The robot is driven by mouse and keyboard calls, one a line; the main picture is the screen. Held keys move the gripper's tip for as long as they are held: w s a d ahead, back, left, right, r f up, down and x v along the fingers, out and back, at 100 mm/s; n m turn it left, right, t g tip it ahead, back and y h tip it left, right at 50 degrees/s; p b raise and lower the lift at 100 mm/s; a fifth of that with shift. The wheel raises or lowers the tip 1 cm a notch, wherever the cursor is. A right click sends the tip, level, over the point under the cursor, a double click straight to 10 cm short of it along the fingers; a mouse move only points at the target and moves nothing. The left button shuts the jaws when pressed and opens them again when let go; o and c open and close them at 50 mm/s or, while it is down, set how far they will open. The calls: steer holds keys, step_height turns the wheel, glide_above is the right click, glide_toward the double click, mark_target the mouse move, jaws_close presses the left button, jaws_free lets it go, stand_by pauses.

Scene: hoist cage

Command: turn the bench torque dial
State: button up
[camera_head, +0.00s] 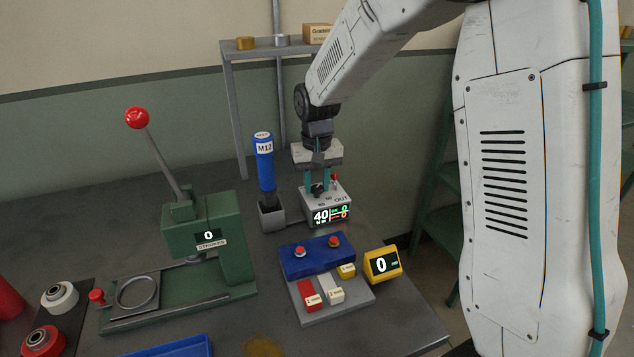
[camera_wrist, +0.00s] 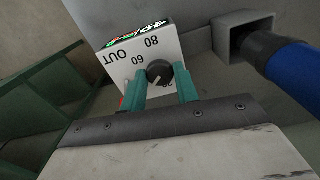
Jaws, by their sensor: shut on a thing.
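The torque dial is a small dark knob (camera_wrist: 159,71) on the top face of a pale box (camera_head: 317,213). The wrist view shows the printed numbers 60 and 80 and the word OUT near it. The box's display shows a white 40 beside small green and red digits. My gripper (camera_head: 318,188) points down from above the box, its teal fingers on either side of the dial. In the wrist view my gripper (camera_wrist: 161,84) is shut on the dial. In the head view the fingers partly hide the dial.
A blue M12 tool (camera_head: 265,168) stands in a grey holder (camera_head: 271,217) close left of the box. A blue block (camera_head: 316,256) with red buttons and a yellow counter (camera_head: 382,265) reading 0 sit in front. A green press (camera_head: 205,240) with a red-knobbed lever stands left.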

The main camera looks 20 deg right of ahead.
mark_target(317, 187)
steer(key=shift+m, duration=0.7)
steer(key=o, duration=1)
steer(key=shift+c, duration=0.2)
step_height(317, 187, up, 8)
steer(key=shift+f, duration=0.1)
